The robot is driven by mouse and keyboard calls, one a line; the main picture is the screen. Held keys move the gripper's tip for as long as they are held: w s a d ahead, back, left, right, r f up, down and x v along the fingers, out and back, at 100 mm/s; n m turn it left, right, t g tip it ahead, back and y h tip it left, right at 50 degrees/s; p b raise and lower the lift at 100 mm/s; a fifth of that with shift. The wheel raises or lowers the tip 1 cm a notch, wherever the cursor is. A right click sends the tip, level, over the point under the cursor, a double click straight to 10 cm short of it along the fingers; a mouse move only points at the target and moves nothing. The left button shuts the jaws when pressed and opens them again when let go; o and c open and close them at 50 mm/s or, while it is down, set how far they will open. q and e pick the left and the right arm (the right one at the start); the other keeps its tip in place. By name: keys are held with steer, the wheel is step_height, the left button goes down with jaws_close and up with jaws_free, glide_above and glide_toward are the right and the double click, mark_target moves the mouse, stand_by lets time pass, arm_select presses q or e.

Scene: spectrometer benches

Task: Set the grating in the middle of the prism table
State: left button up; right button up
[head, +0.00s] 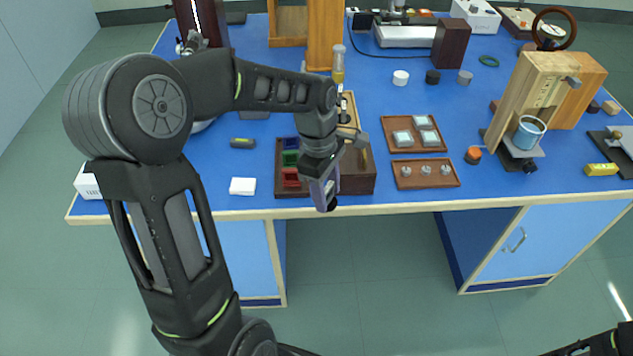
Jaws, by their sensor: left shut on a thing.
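My left gripper (328,182) is at the front edge of the blue bench, in front of a brown wooden box (358,182). It is shut on a thin, pale purple piece (319,194), which looks like the grating, held upright with a dark part at its lower end. The fingers hide some of the piece. I cannot make out the prism table for certain; my left arm covers much of the bench's left side, where a grey rounded part (202,125) shows behind it. My right gripper is not in view; only a bit of my right arm shows at the lower right.
A tray with blue, green and red pieces (290,160) stands beside the box. Two brown trays (425,174) lie to the right, then a wooden stand with a blue cup (529,131). A white block (243,186) lies at the left front. Blue bench top (480,100) is clear between items.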

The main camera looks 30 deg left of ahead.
arm_select(q)
steer(key=w+d+f+m+g, duration=0.1)
steer(key=d+f+m, duration=0.3)
steer(key=f+m, duration=0.3)
steer(key=w+d+f+m+g+y, duration=0.1)
steer(key=d+f+m, duration=0.4)
steer(key=m, duration=0.7)
step_height(320, 180, down, 2)
steer(key=shift+w+d+f+y, duration=0.2)
steer(key=shift+w+d+y, duration=0.1)
steer(key=shift+w, duration=0.5)
